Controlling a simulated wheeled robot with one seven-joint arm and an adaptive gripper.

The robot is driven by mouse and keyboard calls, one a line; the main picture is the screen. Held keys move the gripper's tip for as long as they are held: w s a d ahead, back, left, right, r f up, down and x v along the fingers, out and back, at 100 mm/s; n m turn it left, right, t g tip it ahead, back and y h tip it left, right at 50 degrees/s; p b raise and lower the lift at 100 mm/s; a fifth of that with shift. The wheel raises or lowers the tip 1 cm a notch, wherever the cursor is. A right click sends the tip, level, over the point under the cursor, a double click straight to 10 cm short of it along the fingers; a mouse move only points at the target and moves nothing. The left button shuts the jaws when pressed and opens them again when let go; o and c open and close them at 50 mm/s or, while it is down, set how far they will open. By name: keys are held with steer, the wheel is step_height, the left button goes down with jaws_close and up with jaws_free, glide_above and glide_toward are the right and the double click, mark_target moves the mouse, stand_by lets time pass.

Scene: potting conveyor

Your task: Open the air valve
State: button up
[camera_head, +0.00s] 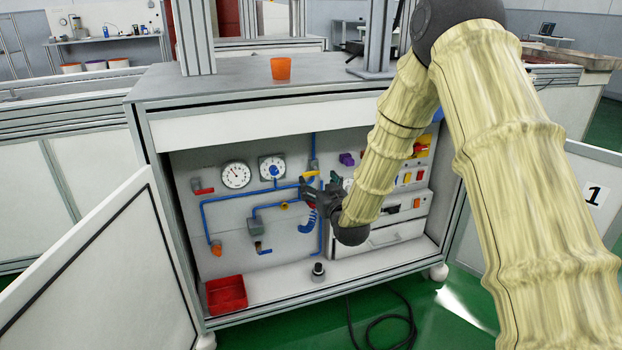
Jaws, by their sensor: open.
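The open cabinet holds a white panel with blue pipes (230,198) and several fittings. A fitting with a yellow handle (311,173) sits on the upright blue pipe, right beside my gripper. A fitting with a red handle (203,191) is at the panel's left. I cannot tell for certain which fitting is the air valve. My gripper (312,188) is open in front of the panel, with its fingers toward the pipes, just below the yellow handle. I cannot tell whether it touches anything. My gripper and arm hide part of the panel behind them.
Two round gauges (236,175) are on the panel. A red bin (226,295) and a small dark-topped knob (318,272) stand on the cabinet floor. Open doors (105,275) flank the cabinet. An orange cup (281,68) stands on top. A black cable (395,325) lies on the green floor.

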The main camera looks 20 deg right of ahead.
mark_target(312, 174)
steer(key=w+b, duration=0.2)
steer(key=w, duration=0.5)
steer(key=shift+a, duration=0.1)
steer(key=shift+s, duration=0.1)
steer(key=c, duration=1)
